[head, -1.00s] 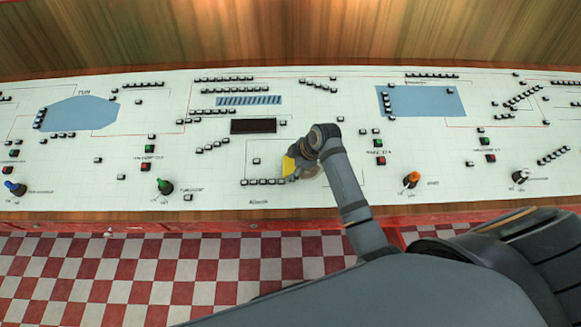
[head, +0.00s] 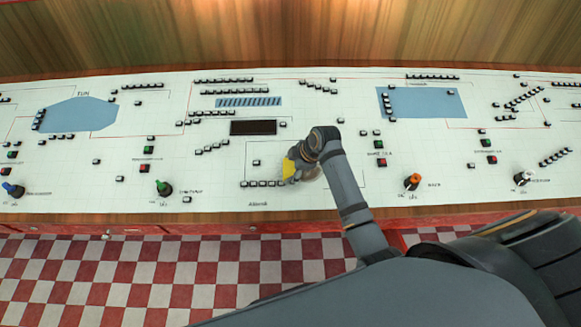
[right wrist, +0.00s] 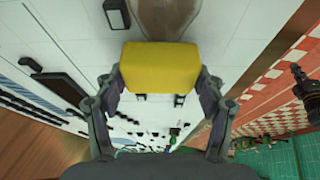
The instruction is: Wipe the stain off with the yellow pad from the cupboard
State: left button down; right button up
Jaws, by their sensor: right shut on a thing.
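My right gripper (head: 297,167) is shut on the yellow pad (head: 288,169) low over the white control panel, right of a row of black buttons. In the right wrist view the yellow pad (right wrist: 160,69) sits between both fingers of the right gripper (right wrist: 160,80). A brownish, blurry stain (right wrist: 166,18) shows on the panel just beyond the pad's upper edge. In the head view the stain is mostly hidden by my gripper. I cannot tell whether the pad touches the panel. My left gripper is not in view.
The white panel (head: 330,190) carries many small raised buttons. A dark display (head: 253,127) lies just behind the gripper. An orange knob (head: 412,182) stands to the right and a green knob (head: 163,187) to the left. A wooden wall (head: 290,35) closes the back.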

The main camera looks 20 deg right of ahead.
aim_at(321, 173)
jog(key=shift+w+f+b, duration=0.15)
jog(key=shift+f+b, duration=0.15)
jog(key=shift+f, duration=0.35)
jog(key=shift+d+r+p, duration=0.15)
jog(key=shift+d+p, duration=0.2)
jog(key=shift+d, duration=0.15)
jog(key=shift+s+d+p, duration=0.25)
jog(key=shift+d+p, duration=0.05)
jog(key=shift+d, duration=0.35)
jog(key=shift+s+d+p, duration=0.25)
jog(key=shift+d+p, duration=0.05)
jog(key=shift+d, duration=0.3)
jog(key=shift+s+d+p, duration=0.2)
jog(key=shift+d, duration=0.55)
jog(key=shift+s+d+p, duration=0.2)
jog(key=shift+s+d, duration=0.05)
jog(key=shift+d, duration=0.45)
jog(key=shift+s+d+p, duration=0.2)
jog(key=shift+d, duration=0.55)
jog(key=shift+s+d+p, duration=0.25)
jog(key=shift+s+d, duration=0.05)
jog(key=shift+d, duration=0.7)
jog(key=shift+s+d+p, duration=0.25)
jog(key=shift+d, duration=0.7)
jog(key=shift+a+f, duration=0.15)
jog(key=shift+f, duration=0.05)
